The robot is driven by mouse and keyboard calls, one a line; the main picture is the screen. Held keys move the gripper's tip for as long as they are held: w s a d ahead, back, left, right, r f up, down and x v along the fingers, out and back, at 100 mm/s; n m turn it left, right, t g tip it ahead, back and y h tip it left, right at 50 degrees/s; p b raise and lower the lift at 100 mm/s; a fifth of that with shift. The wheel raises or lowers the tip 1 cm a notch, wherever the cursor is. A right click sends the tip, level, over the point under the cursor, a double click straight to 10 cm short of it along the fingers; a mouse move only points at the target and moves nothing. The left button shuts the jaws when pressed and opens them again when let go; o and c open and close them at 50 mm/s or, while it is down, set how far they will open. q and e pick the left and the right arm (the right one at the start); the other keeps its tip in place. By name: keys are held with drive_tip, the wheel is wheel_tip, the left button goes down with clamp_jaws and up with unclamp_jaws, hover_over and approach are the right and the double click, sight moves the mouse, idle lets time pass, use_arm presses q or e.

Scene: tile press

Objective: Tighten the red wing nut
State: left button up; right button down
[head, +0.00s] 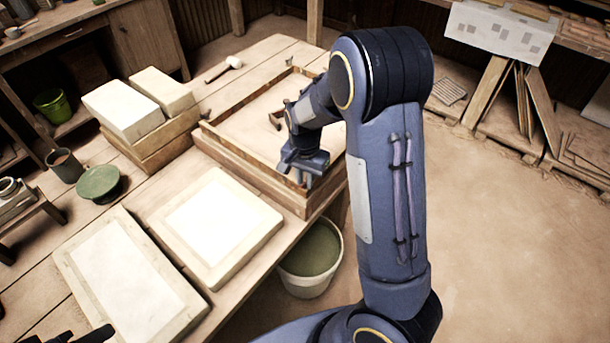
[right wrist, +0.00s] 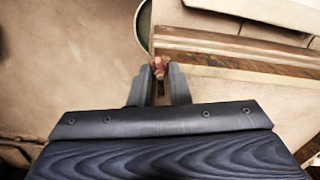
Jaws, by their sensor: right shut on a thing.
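The red wing nut (right wrist: 160,66) shows in the right wrist view, between the tips of my right gripper (right wrist: 160,78). The gripper is shut on it. The nut is at the end of the wooden press frame (right wrist: 230,50), near its edge. In the head view my right gripper (head: 303,178) is at the near side of the wooden frame (head: 250,172) on the table, and the wing nut is hidden there behind the gripper. A dark part of what looks like my left gripper (head: 88,336) shows at the bottom left edge, and its fingers cannot be made out.
Two framed pale slabs (head: 217,262) lie at the front of the table. White blocks (head: 125,108) stand on a wooden base behind them. A green bowl (head: 100,183) and a mallet (head: 225,68) are also on the table. A bucket (head: 307,284) stands below the table's right edge.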

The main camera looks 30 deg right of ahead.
sight(305, 183)
drive_tip(key=shift+m, duration=1.1)
drive_tip(key=shift+p, duration=0.3)
drive_tip(key=c, duration=1.4)
unclamp_jaws()
drive_tip(key=shift+o, duration=0.2)
wheel_tip(305, 183, up, 8)
drive_tip(key=shift+f, duration=0.1)
drive_tip(key=s+a+r+n+t+y, duration=0.1)
drive_tip(key=s+a+r+n+t, duration=0.1)
drive_tip(key=s+n, duration=0.2)
drive_tip(key=s+a+r+n+t+y, duration=0.1)
drive_tip(key=s+a+r+n, duration=0.1)
drive_tip(key=s, duration=0.8)
drive_tip(key=s+a+r+n+t+y, duration=0.1)
drive_tip(key=s+a+r+n+t, duration=0.1)
drive_tip(key=s, duration=0.6)
wheel_tip(305, 183, up, 2)
drive_tip(key=a+n, duration=0.1)
drive_tip(key=n, duration=0.2)
drive_tip(key=shift+r+n+t+y, duration=0.2)
drive_tip(key=shift+n+t+y, duration=0.1)
drive_tip(key=shift+n+y, duration=0.1)
